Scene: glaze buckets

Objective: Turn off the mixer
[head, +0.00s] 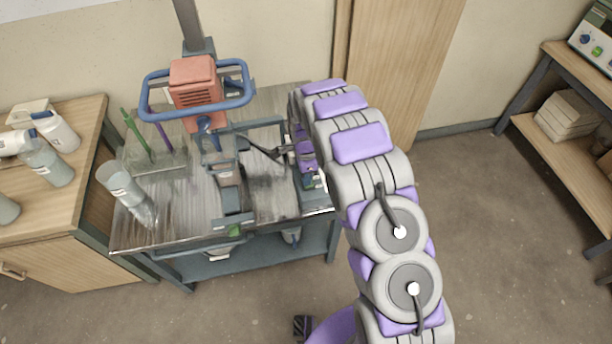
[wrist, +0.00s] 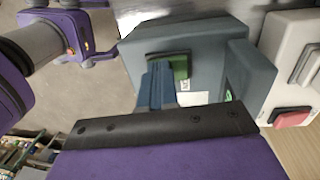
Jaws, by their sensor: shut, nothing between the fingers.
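The mixer (head: 197,82) stands on the metal-topped bench in the head view, with an orange motor head, a blue ring handle and a grey post behind it. A green part (head: 235,231) shows at the front of its base. My arm reaches from the lower right to the bench's right side. In the wrist view, my gripper (wrist: 160,76) is shut and empty, its blue-grey fingers close to a green switch (wrist: 180,66) on a grey-blue box (wrist: 205,45). I cannot tell whether they touch it. The wrist partly hides the bench's right end in the head view.
A pale box with a red button (wrist: 292,118) stands at the right in the wrist view. A clear cup (head: 118,182) and a holder with green and purple sticks (head: 155,160) are left of the mixer.

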